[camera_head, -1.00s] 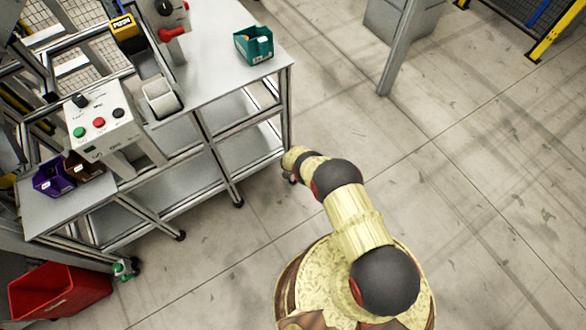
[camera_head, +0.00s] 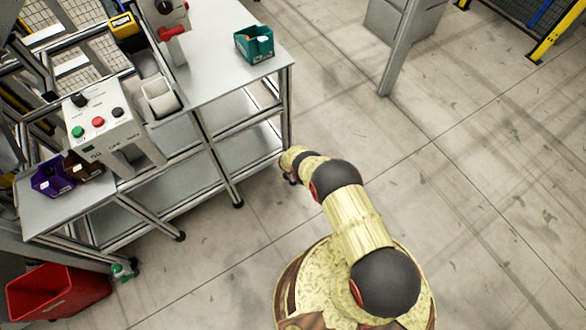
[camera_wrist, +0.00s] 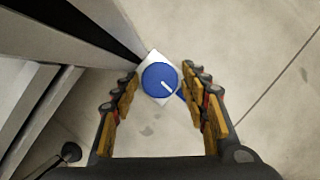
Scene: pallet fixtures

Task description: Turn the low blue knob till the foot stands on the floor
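The blue knob (camera_wrist: 160,83) shows in the wrist view as a round disc with a white pointer line aimed to the lower right. It sits on a pale square plate (camera_wrist: 148,61) beside the dark lower edge of a table frame. My gripper (camera_wrist: 166,97) is open, with its yellow-padded fingers on the left and right of the knob and gaps between. A small blue part shows at the knob's lower right. The foot under the knob and its contact with the floor are hidden. In the head view the knob is hidden by my arm.
The metal workbench (camera_head: 225,85) stands left of my arm, with a control box (camera_head: 100,118) and a teal bin (camera_head: 254,44) on it. A red bin (camera_head: 60,292) stands at lower left. A grey post (camera_head: 400,50) rises at upper right. The floor right of my arm is clear.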

